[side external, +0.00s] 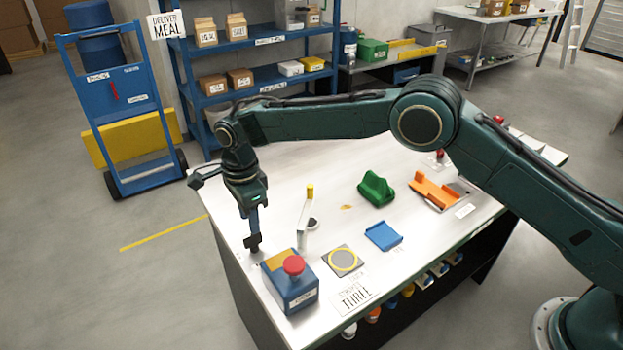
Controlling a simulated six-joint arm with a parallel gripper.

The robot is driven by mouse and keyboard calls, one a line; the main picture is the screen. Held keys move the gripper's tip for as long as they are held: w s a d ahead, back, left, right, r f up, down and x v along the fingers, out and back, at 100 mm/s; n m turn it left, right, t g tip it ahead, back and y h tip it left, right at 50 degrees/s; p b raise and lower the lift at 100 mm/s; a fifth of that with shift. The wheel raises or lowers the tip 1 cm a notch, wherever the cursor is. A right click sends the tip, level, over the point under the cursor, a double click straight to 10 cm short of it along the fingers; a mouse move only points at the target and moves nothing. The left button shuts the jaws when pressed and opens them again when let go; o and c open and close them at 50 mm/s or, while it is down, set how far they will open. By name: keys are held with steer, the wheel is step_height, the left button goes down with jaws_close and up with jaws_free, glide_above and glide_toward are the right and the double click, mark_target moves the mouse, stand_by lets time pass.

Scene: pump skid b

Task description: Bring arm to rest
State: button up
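My gripper (253,243) points down at the end of my dark green arm, over the left edge of the white work table (340,188). It is small and dark in this view, and I cannot tell whether its fingers are apart or together. I see no object clearly held in it. It is just behind and to the left of a blue box with a red button (293,265). Whether the tip touches the tabletop is unclear.
A white upright lever with a yellow tip (307,208) stands right of my gripper. A green holder (376,188), an orange holder (435,190), a blue tray (383,236) and a yellow-ringed pad (343,260) lie further right. A blue shelf (270,40) stands behind.

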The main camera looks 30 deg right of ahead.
steer(key=s+d+r+n+t, duration=0.1)
steer(key=s+d+r+n, duration=0.4)
steer(key=d+r, duration=0.55)
steer(key=s+d+r+n+t, duration=0.2)
steer(key=s+d+r+n, duration=0.2)
steer(key=s+d+r, duration=0.7)
steer(key=s+d+r+n+t, duration=0.1)
steer(key=s+d+r+n, duration=0.3)
steer(key=s+r, duration=0.3)
steer(key=s+d+f+n, duration=0.2)
steer(key=s, duration=0.5)
steer(key=s+d+f+n+t, duration=0.1)
steer(key=s+d+f+n, duration=0.1)
steer(key=s, duration=0.5)
steer(key=shift+s+d+f+n+t, duration=0.3)
steer(key=shift+f+n, duration=0.2)
steer(key=shift+f, duration=0.25)
